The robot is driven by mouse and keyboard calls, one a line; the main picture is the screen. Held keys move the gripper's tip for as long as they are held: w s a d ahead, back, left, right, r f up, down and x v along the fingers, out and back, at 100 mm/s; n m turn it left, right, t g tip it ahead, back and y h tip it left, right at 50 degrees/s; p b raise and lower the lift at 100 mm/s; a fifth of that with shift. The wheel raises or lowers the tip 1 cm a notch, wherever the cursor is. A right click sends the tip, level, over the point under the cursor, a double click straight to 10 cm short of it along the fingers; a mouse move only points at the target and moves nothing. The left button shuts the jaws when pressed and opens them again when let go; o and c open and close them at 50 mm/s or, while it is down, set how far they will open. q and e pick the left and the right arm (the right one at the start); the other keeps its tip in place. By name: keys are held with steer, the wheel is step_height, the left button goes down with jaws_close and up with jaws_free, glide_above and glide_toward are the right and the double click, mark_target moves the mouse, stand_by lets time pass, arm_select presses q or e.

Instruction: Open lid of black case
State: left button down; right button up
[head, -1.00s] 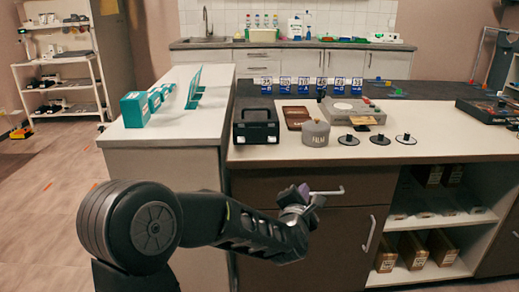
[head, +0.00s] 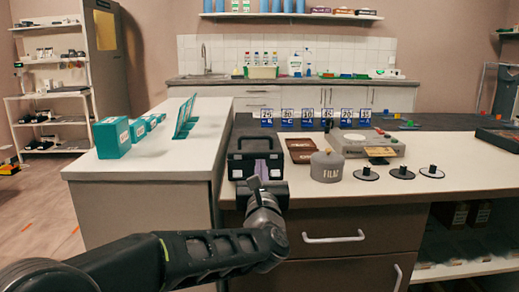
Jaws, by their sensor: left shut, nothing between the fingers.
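The black case (head: 241,162) stands on the white counter top near its left end, with its lid down. Its handle and front face me. My left gripper (head: 256,183) is at the front of the case, low in front of its right half, with its fingers shut and nothing held. The gripper covers part of the case's front, and I cannot tell whether the fingers touch it. My right gripper is not in view.
A grey film can (head: 327,167) and a brown tray (head: 299,150) stand right of the case. Several black spools (head: 366,174) lie farther right. Teal boxes (head: 112,138) stand on the left counter (head: 120,170). Blue numbered cards (head: 307,118) line the back.

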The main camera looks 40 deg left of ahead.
arm_select(q)
glide_toward(260, 148)
steer(key=w+a+r, duration=0.1)
steer(key=w, duration=0.1)
steer(key=w+a+r, duration=0.2)
steer(key=shift+w+a+r, duration=0.1)
steer(key=shift+a+r, duration=0.1)
stand_by(0.3)
